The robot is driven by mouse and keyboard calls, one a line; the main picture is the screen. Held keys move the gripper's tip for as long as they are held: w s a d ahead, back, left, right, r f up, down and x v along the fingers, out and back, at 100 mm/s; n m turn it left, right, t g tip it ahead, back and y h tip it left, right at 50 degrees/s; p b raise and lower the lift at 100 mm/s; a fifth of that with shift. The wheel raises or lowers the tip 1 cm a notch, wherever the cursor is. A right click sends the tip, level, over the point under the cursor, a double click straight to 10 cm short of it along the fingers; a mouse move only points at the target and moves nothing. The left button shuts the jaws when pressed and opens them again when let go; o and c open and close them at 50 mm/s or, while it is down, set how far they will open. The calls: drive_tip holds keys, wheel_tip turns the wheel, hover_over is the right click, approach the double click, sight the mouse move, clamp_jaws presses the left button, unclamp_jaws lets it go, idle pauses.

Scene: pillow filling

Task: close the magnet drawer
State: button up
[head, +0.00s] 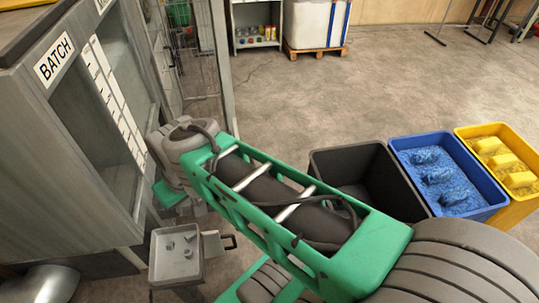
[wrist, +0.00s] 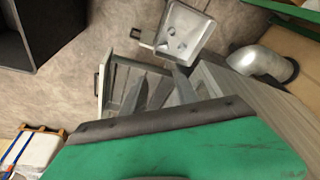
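In the wrist view an open drawer with grey bars across its inside (wrist: 150,80) sticks out of the grey machine; it looks like the magnet drawer. I cannot tell whether a finger touches the drawer. In the head view my green arm hides most of the drawer, and the fingers are hidden too.
A small metal tray (head: 176,262) with a dark handle and several bits inside stands beside the drawer. The grey machine (head: 60,170) labelled BATCH is at left. Black (head: 330,160), blue (head: 405,145) and yellow (head: 475,135) bins stand at right. Open floor lies behind.

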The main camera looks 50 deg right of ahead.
drive_tip(key=w+d+f+m+b, duration=0.3)
drive_tip(key=w+d+f+b, duration=0.95)
drive_tip(key=w, duration=0.25)
drive_tip(key=w+d+f+m+t+b, duration=0.1)
drive_tip(key=w+d+f+b, duration=0.15)
drive_tip(key=d+f, duration=0.5)
drive_tip(key=w+d+f+m+b, duration=0.1)
drive_tip(key=d+f+m+b, duration=0.3)
drive_tip(key=d, duration=0.7)
drive_tip(key=w+d+f+n+t+b, duration=0.1)
drive_tip(key=d+f+b, duration=0.1)
drive_tip(key=d+f, duration=0.6)
drive_tip(key=shift+h, duration=0.4)
drive_tip(key=x, duration=0.4)
drive_tip(key=d+b+x, duration=0.1)
drive_tip(key=x, duration=0.1)
drive_tip(key=shift+w+r, duration=0.15)
drive_tip(key=shift+w, duration=0.15)
drive_tip(key=shift+w+f, duration=0.2)
drive_tip(key=shift+f, duration=0.15)
clamp_jaws()
